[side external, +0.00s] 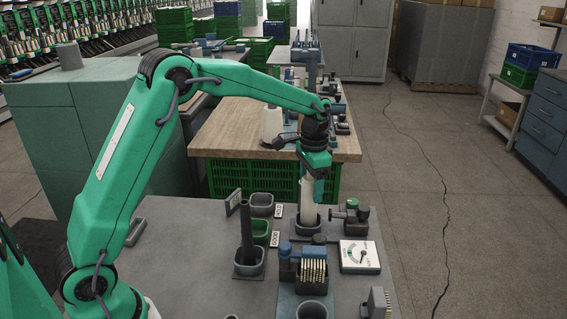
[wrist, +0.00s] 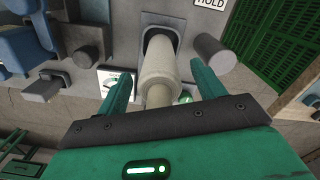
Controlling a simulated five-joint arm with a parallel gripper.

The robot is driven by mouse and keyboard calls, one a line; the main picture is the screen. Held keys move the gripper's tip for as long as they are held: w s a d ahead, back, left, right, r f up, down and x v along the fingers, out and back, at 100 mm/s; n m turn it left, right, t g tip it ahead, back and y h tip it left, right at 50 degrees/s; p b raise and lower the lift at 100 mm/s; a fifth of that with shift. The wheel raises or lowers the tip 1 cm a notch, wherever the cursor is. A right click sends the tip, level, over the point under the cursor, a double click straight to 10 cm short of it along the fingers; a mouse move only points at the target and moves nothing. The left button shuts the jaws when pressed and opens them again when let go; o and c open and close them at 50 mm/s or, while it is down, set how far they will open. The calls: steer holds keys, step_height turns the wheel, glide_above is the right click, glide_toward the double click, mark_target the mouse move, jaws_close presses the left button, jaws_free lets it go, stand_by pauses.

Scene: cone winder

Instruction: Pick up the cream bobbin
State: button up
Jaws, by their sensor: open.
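The cream bobbin (side external: 308,203) stands upright in a dark grey cup (side external: 296,229) on the grey bench. In the wrist view the bobbin (wrist: 157,68) is a pale cylinder with a narrower, browner near end, and its far end sits in the dark cup. My gripper (side external: 315,180) points down over the bobbin from above. In the wrist view my gripper (wrist: 162,85) is open, with one green finger on each side of the bobbin. Gaps show between the fingers and the bobbin.
A dial gauge (side external: 360,256) and a small fixture (side external: 350,213) stand right of the bobbin. A dark upright tube (side external: 246,225) stands left. A green cup (side external: 260,232) and grey cup (side external: 262,203) are behind it. A pin block (side external: 313,272) is in front. Another pale cone (side external: 271,124) stands on the wooden table.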

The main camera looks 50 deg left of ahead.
steer(key=shift+c, duration=0.3)
steer(key=c, duration=0.9)
steer(key=shift+c, duration=0.2)
steer(key=shift+r, duration=0.15)
steer(key=shift+r, duration=0.5)
step_height(320, 180, up, 3)
steer(key=shift+s+d+r, duration=0.1)
steer(key=shift+d+r, duration=0.05)
steer(key=s+d+r, duration=0.6)
steer(key=d, duration=0.3)
steer(key=shift+d+r, duration=0.25)
steer(key=shift+d, duration=0.1)
steer(key=shift+w+r, duration=0.1)
